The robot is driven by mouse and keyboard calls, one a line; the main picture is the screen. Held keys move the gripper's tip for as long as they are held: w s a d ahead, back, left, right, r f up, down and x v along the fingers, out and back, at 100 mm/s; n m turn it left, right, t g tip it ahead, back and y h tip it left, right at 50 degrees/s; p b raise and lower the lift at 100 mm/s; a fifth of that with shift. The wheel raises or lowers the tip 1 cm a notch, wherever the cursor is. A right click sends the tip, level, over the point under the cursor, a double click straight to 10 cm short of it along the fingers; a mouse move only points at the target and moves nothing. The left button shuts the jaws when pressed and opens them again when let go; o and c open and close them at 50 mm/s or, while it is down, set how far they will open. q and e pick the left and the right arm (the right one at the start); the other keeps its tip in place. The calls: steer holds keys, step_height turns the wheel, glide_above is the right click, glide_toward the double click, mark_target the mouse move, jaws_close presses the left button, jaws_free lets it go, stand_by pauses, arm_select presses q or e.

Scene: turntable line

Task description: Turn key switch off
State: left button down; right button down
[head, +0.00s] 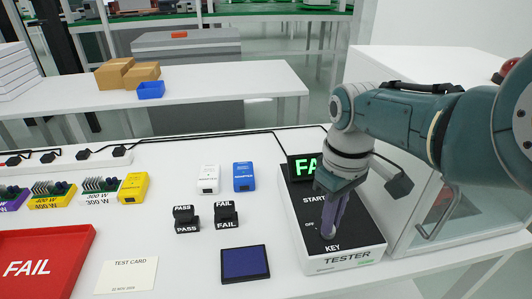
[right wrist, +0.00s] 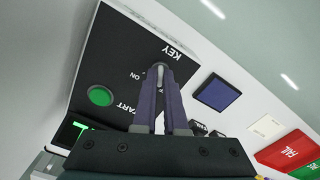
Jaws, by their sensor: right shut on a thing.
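The tester (head: 347,262) is a white box with a black sloped top marked START, OFF and KEY, at the right of the table. My right gripper (head: 330,233) points down onto the panel just above the KEY label. In the right wrist view its purple fingers (right wrist: 160,85) are shut on the small grey key (right wrist: 160,68). The ON label shows beside the key there. The fingers hide most of the key in the head view, and its exact angle is hard to tell. My left gripper is not in view.
The tester's display (head: 301,168) is lit green and partly hidden by my arm. A green button (right wrist: 101,95) sits on the panel. PASS and FAIL stamps (head: 226,214), a blue pad (head: 245,263) and a test card (head: 127,276) lie to the left. A clear-fronted cabinet (head: 440,215) stands close at right.

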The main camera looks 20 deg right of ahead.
steer(key=shift+n, duration=1.2)
steer(key=c, duration=1)
jaws_free()
step_height(320, 180, up, 9)
steer(key=p, duration=0.6)
steer(key=shift+p, duration=0.4)
steer(key=shift+r, duration=0.5)
